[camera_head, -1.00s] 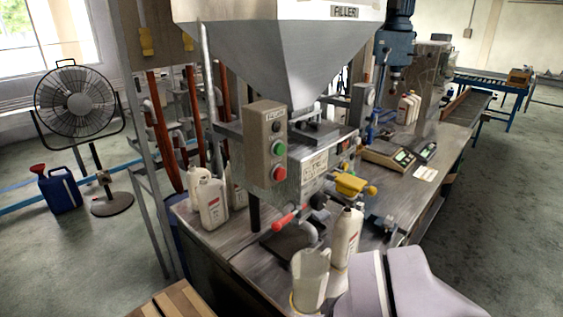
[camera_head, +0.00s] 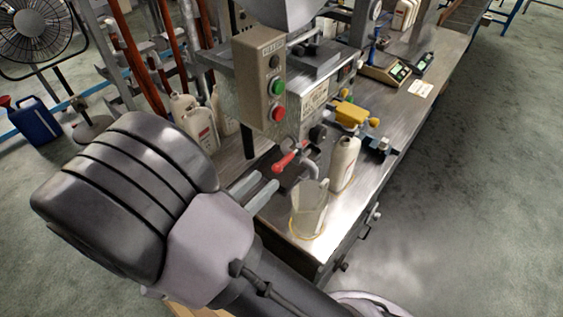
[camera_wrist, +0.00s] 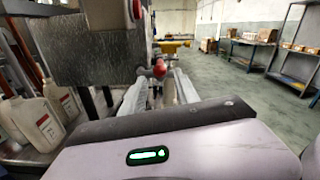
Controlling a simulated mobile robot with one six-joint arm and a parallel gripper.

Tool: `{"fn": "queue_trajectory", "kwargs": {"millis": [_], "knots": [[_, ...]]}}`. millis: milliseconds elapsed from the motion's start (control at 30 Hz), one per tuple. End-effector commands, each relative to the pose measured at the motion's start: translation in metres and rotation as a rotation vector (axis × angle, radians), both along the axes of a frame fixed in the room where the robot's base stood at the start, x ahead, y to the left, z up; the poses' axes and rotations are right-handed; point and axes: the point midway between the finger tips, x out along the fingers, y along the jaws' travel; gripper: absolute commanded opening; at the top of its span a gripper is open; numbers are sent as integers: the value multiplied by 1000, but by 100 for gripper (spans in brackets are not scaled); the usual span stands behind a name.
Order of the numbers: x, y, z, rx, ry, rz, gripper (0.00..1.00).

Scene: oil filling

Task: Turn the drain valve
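The drain valve's red handle (camera_head: 287,160) sticks out from the filler's front, above the worktop. In the wrist view its rounded red end (camera_wrist: 159,68) appears between the fingertips, facing the camera. My gripper (camera_head: 264,180) is open and empty, its two grey fingers reaching toward the handle from the lower left. In the wrist view the gripper (camera_wrist: 160,78) has one finger on each side of the handle's line. The fingertips look short of the handle; the exact gap is hard to tell. The spout (camera_head: 310,170) curves down beside the handle over the worktop.
A clear jug (camera_head: 308,208) and a white bottle (camera_head: 344,163) stand right of the valve. The control box (camera_head: 260,80) hangs above it. White bottles (camera_head: 200,125) stand at left; they also show in the wrist view (camera_wrist: 35,125). A yellow-handled part (camera_head: 350,113) sits further right.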

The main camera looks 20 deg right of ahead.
Motion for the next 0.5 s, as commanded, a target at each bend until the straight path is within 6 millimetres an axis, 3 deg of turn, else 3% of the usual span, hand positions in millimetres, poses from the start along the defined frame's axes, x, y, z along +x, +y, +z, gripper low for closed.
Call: {"fn": "queue_trajectory", "kwargs": {"millis": [233, 500], "knots": [[32, -46, -2, 2, 0, -4, 37], [47, -66, 0, 3, -1, -1, 37]]}}
